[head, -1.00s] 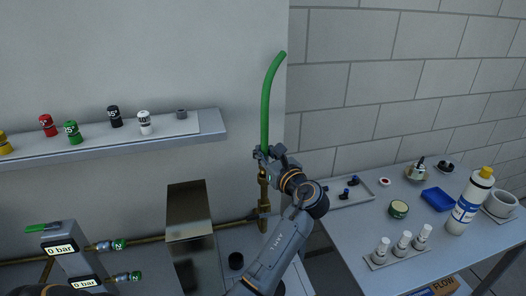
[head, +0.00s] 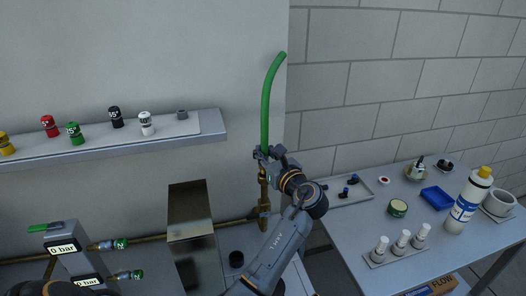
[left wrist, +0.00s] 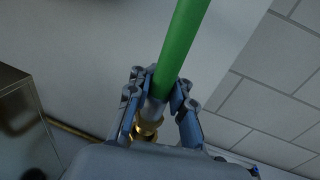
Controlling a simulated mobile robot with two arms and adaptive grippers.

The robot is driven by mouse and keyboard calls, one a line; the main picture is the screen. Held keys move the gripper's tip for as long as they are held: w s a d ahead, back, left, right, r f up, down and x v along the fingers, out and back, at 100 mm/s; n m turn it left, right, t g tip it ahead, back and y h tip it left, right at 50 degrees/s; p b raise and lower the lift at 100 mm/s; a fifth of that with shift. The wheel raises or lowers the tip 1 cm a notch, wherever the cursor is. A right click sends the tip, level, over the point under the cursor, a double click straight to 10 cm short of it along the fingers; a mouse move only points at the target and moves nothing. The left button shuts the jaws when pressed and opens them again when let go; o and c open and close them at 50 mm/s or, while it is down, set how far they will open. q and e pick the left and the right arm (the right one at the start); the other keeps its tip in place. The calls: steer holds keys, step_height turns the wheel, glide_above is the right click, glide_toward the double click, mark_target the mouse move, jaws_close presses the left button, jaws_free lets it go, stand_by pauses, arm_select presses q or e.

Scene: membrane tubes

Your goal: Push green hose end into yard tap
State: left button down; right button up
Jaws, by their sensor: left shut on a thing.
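The green hose (head: 267,100) stands upright above my left gripper (head: 264,153), its free top curving to the right. My left gripper is shut around the hose near its lower end. In the left wrist view, the green hose (left wrist: 182,45) rises between the two fingers of the gripper (left wrist: 160,88). A pale collar shows below the green part. The brass yard tap (head: 264,190) is directly under the gripper on the wall pipe, and its brass (left wrist: 147,130) shows just below the collar. The fingers hide how deep the hose end sits. My right gripper is not seen.
A metal box (head: 190,215) stands left of the tap. A shelf (head: 210,127) with coloured caps is on the wall at upper left. At right, a table (head: 345,225) holds a tray, bottle, blue dish and white tubes. The wall above the table is clear.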

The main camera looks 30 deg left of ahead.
arm_select(q)
steer(key=shift+r, duration=0.1)
stand_by(0.3)
steer(key=shift+p, duration=0.55)
stand_by(0.4)
steer(key=shift+p, duration=0.45)
steer(key=shift+f+b, duration=0.6)
steer(key=shift+f, duration=0.8)
steer(key=c, duration=1.1)
jaws_free()
steer(key=v, duration=1.2)
